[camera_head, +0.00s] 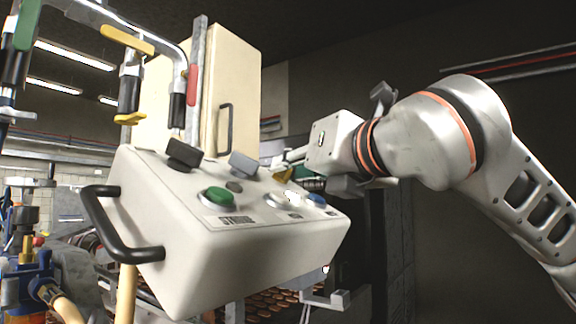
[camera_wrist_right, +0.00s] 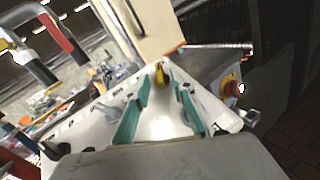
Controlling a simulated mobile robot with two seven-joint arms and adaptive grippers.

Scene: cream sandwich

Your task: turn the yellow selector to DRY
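The yellow selector (camera_head: 284,174) is on the right part of the cream control box's (camera_head: 255,250) sloping top panel, partly hidden by my right gripper in the head view. In the right wrist view the yellow selector (camera_wrist_right: 161,75) shows ahead of the fingertips, near the middle of the gap. My right gripper (camera_head: 294,168) reaches in from the right over the panel. In the wrist view its two teal fingers (camera_wrist_right: 160,88) are apart with nothing held between them. Contact with the selector cannot be told. The DRY marking is not readable. My left gripper is not in view.
Beside the selector are a black knob (camera_head: 184,154), a grey knob (camera_head: 243,165), a green button (camera_head: 219,197), a white button (camera_head: 291,197) and a blue button (camera_head: 316,200). A red knob (camera_wrist_right: 232,88) shows at the right. A black handle (camera_head: 118,228) juts from the box's left side.

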